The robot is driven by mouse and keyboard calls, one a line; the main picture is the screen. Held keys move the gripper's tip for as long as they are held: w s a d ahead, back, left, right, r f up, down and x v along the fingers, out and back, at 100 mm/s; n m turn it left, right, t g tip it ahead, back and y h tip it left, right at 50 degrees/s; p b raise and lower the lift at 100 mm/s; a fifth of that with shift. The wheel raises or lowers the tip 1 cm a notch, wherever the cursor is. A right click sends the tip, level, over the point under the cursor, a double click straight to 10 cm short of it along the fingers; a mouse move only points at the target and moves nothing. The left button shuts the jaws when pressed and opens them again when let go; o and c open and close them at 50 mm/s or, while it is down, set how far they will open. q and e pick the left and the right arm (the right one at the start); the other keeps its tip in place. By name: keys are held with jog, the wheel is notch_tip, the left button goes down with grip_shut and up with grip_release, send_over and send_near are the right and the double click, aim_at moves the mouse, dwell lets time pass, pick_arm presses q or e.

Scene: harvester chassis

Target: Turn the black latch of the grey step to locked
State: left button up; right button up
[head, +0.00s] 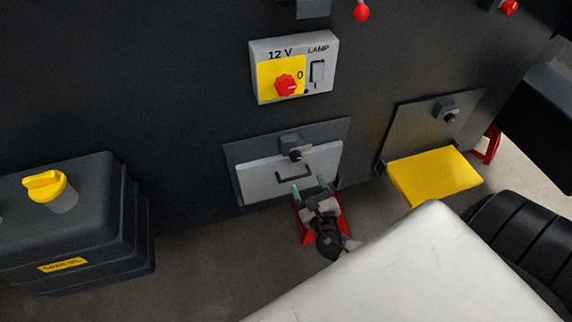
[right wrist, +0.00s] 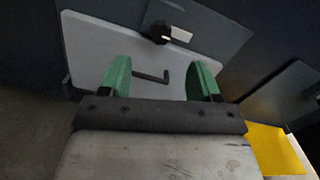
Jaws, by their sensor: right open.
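The grey step (head: 262,182) is folded up flat against the dark chassis wall, with a dark bar handle (head: 292,174) on its face. The black latch (head: 295,155) sits at its top edge under a small dark housing. In the right wrist view the latch (right wrist: 158,34) shows a round black knob with a pale tab pointing right. My right gripper (head: 310,187) is open and empty, just below the handle in the picture. In the right wrist view its green fingertips (right wrist: 160,78) stand apart on either side of the handle (right wrist: 152,77), below the latch. My left gripper is not in view.
A yellow step (head: 435,174) is folded down at the right, with its own black knob (head: 450,117) above. A switch panel (head: 333,65) with a red knob is higher up. A black tank (head: 100,205) with a yellow cap stands at the left.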

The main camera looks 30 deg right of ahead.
aim_at(297, 158)
jog(key=x, duration=0.5)
jog(key=shift+d, duration=0.2)
jog(key=x, duration=0.5)
jog(key=shift+w+d+f+p, duration=0.1)
jog(key=shift+w+p, duration=0.15)
jog(key=shift+p, duration=0.05)
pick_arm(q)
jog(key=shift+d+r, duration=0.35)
pick_arm(e)
jog(key=shift+c, duration=0.2)
jog(key=c, duration=0.9)
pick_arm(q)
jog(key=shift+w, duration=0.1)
